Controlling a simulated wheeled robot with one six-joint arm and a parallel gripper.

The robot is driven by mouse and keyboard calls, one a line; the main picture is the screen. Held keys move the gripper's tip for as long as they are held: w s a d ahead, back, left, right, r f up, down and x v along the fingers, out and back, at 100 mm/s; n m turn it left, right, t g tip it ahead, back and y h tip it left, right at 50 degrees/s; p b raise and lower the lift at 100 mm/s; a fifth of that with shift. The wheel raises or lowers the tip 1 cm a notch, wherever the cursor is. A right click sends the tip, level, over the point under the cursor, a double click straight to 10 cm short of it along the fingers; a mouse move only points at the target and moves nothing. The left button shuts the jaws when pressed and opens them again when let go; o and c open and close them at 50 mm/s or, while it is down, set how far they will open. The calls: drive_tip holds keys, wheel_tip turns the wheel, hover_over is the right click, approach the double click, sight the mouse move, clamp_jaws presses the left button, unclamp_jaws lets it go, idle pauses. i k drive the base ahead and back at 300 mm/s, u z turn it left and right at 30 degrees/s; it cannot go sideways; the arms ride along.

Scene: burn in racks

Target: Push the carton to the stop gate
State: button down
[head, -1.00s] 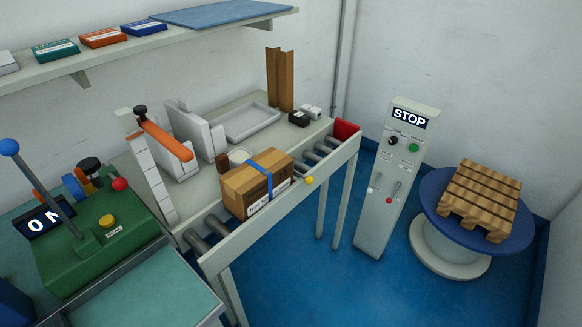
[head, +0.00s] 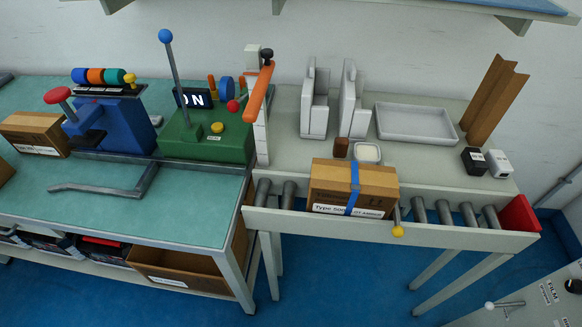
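The carton (head: 333,180) is a brown cardboard box with a blue strap and a white label on its front. It sits on the roller conveyor (head: 470,235), left of the middle of its length. The stop gate (head: 519,214) looks to be the red plate at the conveyor's right end. Several bare rollers (head: 443,211) lie between the carton and this red plate. A yellow knob (head: 398,231) sticks out of the conveyor's front rail, just right of the carton. My gripper is not in view.
Behind the conveyor stand white upright holders (head: 314,115), a white tray (head: 415,122) and small black and white blocks (head: 474,160). An orange-handled lever (head: 259,90) rises near the conveyor's left end. A green machine (head: 205,140) stands on the left bench.

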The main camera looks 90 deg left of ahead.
sight(352, 188)
drive_tip(key=u, duration=0.75)
drive_tip(key=i, duration=0.8)
drive_tip(key=u, duration=1.2)
drive_tip(key=i, duration=0.3)
drive_tip(key=u, duration=0.2)
